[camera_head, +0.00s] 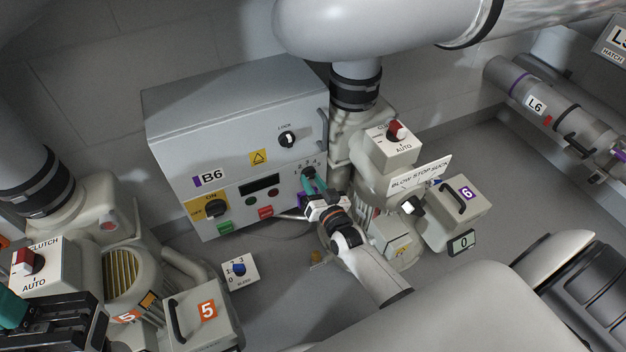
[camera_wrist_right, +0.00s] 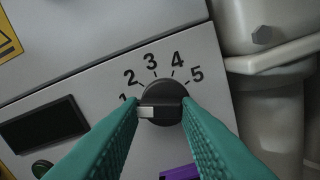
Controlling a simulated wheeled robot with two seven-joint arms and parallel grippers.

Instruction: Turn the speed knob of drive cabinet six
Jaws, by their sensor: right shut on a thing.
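The drive cabinet (camera_head: 235,110), labelled B6, is a grey box standing against the wall. Its dark round speed knob (camera_wrist_right: 162,104) has a scale from 1 to 5 around its upper side. The knob's pale mark faces left, just below the 1. My right gripper (camera_head: 314,184) is at the cabinet's right front, its teal fingers shut on the knob from both sides. The fingers partly hide the knob and the 1 in the right wrist view. My left gripper (camera_head: 50,322) shows only partly at the lower left, away from the cabinet; its fingertips are not clear.
The cabinet also carries a dark display (camera_head: 260,185), a yellow-plated switch (camera_head: 212,208), green and red buttons and a lock knob (camera_head: 288,139). A blower with a purple 6 box (camera_head: 465,193) stands close on the right. Unit 5 (camera_head: 208,310) stands lower left.

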